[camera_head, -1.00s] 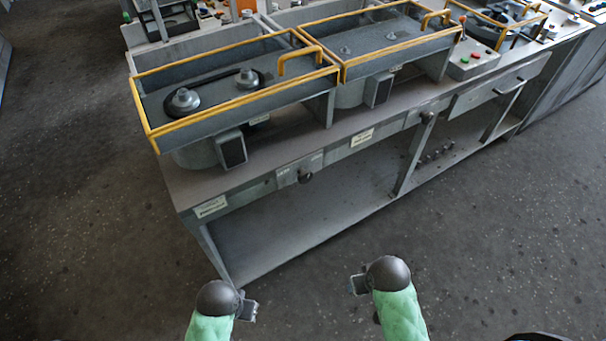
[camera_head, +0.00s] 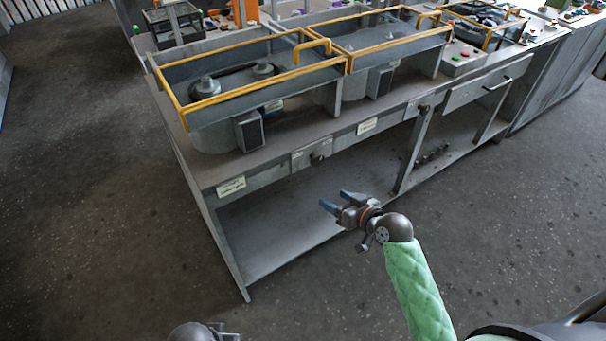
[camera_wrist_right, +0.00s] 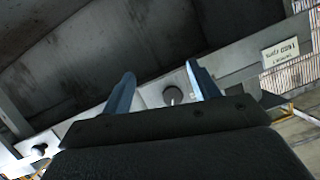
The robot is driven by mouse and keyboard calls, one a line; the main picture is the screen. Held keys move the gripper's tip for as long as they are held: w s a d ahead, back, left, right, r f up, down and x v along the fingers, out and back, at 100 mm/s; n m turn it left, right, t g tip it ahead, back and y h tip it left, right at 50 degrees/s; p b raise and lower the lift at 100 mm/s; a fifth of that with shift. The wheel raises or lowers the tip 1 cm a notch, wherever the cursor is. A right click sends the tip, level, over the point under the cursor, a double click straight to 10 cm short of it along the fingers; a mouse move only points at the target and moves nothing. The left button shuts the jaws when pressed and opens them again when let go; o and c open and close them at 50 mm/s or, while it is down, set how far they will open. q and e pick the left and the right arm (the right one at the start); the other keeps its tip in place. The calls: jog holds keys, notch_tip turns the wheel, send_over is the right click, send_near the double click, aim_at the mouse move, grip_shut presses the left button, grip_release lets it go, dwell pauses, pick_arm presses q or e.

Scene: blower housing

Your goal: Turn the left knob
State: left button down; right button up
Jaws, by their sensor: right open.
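The left knob (camera_head: 317,158) is a small dark round knob on the front rail of the grey workbench. My right gripper (camera_head: 333,198) is open and empty, below and in front of this knob, its blue fingers pointing left toward the bench. In the right wrist view, a dark round knob (camera_wrist_right: 173,95) appears between the open fingers (camera_wrist_right: 159,72), apart from both; it looks like the left knob. The right knob (camera_head: 423,107) sits farther along the rail. My left gripper (camera_head: 224,331) barely shows at the bottom edge; its fingers are hidden.
The workbench (camera_head: 205,172) has an open lower shelf and a leg (camera_head: 412,152) right of my right gripper. Yellow-railed trays (camera_head: 258,68) stand on top. A pale label (camera_head: 231,187) marks the rail's left end. The floor in front is clear.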

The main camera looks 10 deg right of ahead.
aim_at(319, 160)
jog(key=w+r+t, duration=0.1)
jog(key=w+r, duration=0.1)
jog(key=w+a+r+t+p, duration=0.1)
jog(key=w+r+t, duration=0.1)
jog(key=w, duration=0.1)
jog(key=w+a+r+t+p, duration=0.1)
jog(key=w+r, duration=0.1)
jog(key=w, duration=0.1)
jog(key=shift+r, duration=0.2)
jog(key=shift+w+a+f, duration=0.1)
jog(key=shift+w+a, duration=0.1)
jog(key=shift+w, duration=0.2)
pick_arm(q)
jog(key=shift+g, duration=0.3)
jog(key=s+a+r, duration=0.2)
jog(key=a+r, duration=0.1)
jog(key=shift+s+a+r, duration=0.1)
jog(key=shift+a+r, duration=0.1)
jog(key=shift+r, duration=0.1)
pick_arm(e)
jog(key=c, duration=1)
jog(key=shift+o, duration=0.2)
pick_arm(q)
jog(key=shift+r+y, duration=0.15)
jog(key=shift+y, duration=0.15)
